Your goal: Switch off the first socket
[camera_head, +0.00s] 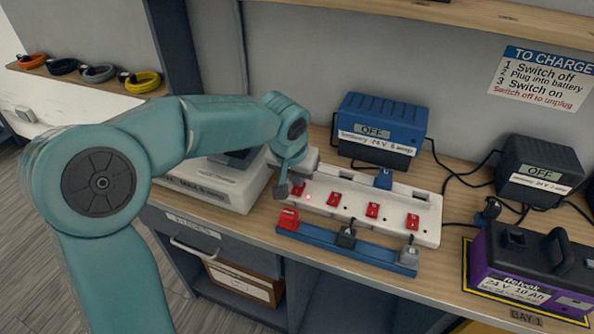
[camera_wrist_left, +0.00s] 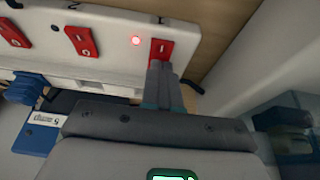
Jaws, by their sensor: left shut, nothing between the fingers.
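A white power strip (camera_head: 432,233) lies along the bench with a row of red rocker switches. The first socket's switch (camera_head: 299,188) is at the strip's left end. A small red light (camera_head: 308,197) glows beside it. In the left wrist view, this red switch (camera_wrist_left: 160,50) and the lit light (camera_wrist_left: 136,40) are near the top. My left gripper (camera_head: 283,191) is shut and empty. In the wrist view its fingertips (camera_wrist_left: 160,68) overlap the lower edge of the switch; I cannot tell whether they touch it. My right gripper is not in view.
A blue charger (camera_head: 385,125) reading OFF stands behind the strip. A blue rail (camera_head: 330,246) with plugs lies in front. A dark charger (camera_head: 538,170) and a purple battery (camera_head: 525,265) stand at right. Cables run between them. A white device (camera_head: 215,185) is at left.

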